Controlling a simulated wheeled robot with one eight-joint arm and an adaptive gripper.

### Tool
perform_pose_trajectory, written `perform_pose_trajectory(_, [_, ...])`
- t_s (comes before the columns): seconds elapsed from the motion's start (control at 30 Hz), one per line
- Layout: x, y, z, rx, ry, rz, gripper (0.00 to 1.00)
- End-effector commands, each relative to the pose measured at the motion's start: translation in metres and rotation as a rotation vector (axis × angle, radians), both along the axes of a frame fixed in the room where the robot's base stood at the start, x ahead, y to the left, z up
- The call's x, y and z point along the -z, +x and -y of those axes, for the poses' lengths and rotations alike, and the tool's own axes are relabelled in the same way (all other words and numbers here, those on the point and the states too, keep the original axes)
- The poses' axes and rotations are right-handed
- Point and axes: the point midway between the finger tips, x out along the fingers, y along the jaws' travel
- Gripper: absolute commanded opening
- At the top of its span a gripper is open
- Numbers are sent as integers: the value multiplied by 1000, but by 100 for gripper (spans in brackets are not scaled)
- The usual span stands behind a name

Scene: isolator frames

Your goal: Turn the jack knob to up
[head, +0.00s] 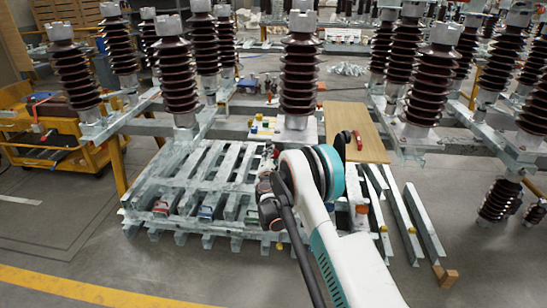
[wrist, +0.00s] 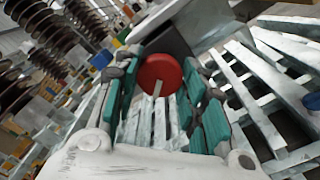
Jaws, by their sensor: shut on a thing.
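The jack knob (wrist: 161,72) is a round red disc in the wrist view, with a pale strip at its lower edge. My gripper (wrist: 160,80) reaches it with a teal-padded finger on each side, and the fingers are shut on the knob. The body behind the knob is largely hidden. In the head view my white arm with its teal ring reaches forward over the pallet area. I cannot make out the knob or the fingertips clearly there.
A slatted grey pallet (head: 190,178) lies left of my arm. Tall brown insulators (head: 299,75) stand on metal frames behind. A wooden board (head: 370,125) and loose beams (head: 424,222) are on the right. A yellow cart (head: 90,150) stands at the left. The front floor is clear.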

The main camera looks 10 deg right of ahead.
Motion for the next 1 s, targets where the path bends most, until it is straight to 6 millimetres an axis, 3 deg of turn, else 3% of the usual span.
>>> perform_pose_trajectory(0.6, [1, 0, -1, -3, -508, -165, 14])
perform_pose_trajectory(1.0, [1, 0, -1, -1, -662, -215, 14])
